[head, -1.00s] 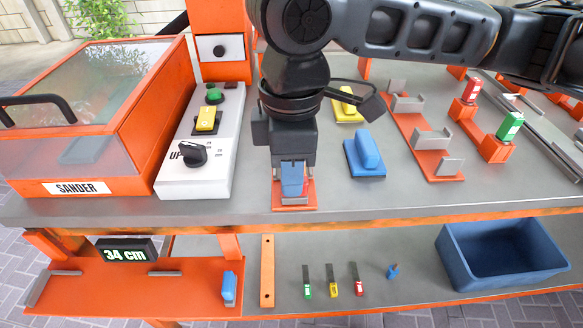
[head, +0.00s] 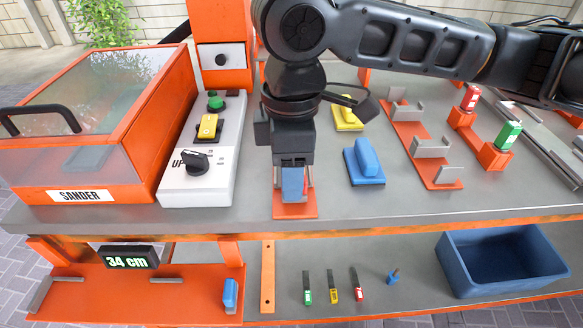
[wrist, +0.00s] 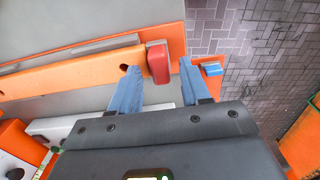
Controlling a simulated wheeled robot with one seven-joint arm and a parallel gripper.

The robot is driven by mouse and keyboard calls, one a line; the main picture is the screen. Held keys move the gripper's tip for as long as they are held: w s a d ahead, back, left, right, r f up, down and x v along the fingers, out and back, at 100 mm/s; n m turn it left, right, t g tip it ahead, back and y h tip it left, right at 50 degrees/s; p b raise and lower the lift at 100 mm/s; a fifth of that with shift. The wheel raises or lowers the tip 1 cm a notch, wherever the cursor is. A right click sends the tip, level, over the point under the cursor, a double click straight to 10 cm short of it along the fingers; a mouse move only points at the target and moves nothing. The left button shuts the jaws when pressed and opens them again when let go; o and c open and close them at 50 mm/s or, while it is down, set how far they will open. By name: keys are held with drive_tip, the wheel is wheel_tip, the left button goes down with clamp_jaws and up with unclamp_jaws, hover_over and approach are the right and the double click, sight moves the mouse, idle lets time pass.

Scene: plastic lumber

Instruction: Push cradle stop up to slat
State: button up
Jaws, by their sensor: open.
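My gripper (wrist: 161,66) is open, with blue fingers pointing down; it also shows in the head view (head: 292,184). A red cradle stop (wrist: 158,62) stands between the spread fingers in the wrist view, with some room on both sides. The orange slat (wrist: 70,79), with a hole near its end, runs from the left up to the stop. I cannot tell whether stop and slat touch. In the head view the fingers sit over the near end of the orange cradle (head: 295,212) at the bench's front edge. The slat there is hidden behind my arm.
A white control box (head: 203,150) and the orange sander (head: 83,196) stand left of the gripper. A blue block (head: 364,163) and a yellow one (head: 347,115) are to the right. Below are an orange bar (head: 268,275) and a blue bin (head: 500,270).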

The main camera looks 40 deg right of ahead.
drive_tip(key=shift+r+p, duration=0.6)
drive_tip(key=shift+r, duration=3.3)
